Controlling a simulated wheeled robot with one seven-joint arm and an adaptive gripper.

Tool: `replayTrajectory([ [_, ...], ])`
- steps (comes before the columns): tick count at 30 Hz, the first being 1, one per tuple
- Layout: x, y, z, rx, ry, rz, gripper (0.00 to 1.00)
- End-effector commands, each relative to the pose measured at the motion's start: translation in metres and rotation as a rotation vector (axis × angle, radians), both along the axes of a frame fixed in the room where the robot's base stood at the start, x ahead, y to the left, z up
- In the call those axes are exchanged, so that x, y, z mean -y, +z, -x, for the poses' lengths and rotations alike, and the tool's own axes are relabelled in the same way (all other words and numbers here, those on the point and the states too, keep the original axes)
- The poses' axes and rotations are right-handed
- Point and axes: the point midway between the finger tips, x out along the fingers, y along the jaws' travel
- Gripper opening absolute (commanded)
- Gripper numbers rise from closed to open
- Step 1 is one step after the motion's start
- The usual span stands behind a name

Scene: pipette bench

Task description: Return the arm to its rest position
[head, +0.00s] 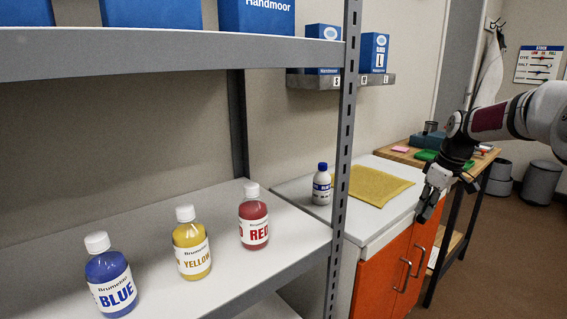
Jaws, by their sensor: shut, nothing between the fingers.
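My arm reaches in from the right edge in the head view. My gripper (428,207) points downward in front of the orange cabinet (384,271), near the right end of its white top. Its fingers are shut, with nothing held between them.
A grey shelf (215,212) on the left holds blue (110,285), yellow (191,250) and red (254,224) bottles. A wooden bench (400,156) stands behind my gripper. Bins (540,181) stand at right.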

Motion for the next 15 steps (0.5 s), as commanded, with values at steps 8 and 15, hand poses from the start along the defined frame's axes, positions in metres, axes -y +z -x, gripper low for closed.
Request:
replayTrajectory([
  [8, -0.083, 0.07, 0.084, -0.08, -0.07, 0.098, 0.0],
  [15, -0.133, 0.107, 0.175, -0.117, -0.181, 0.156, 0.0],
])
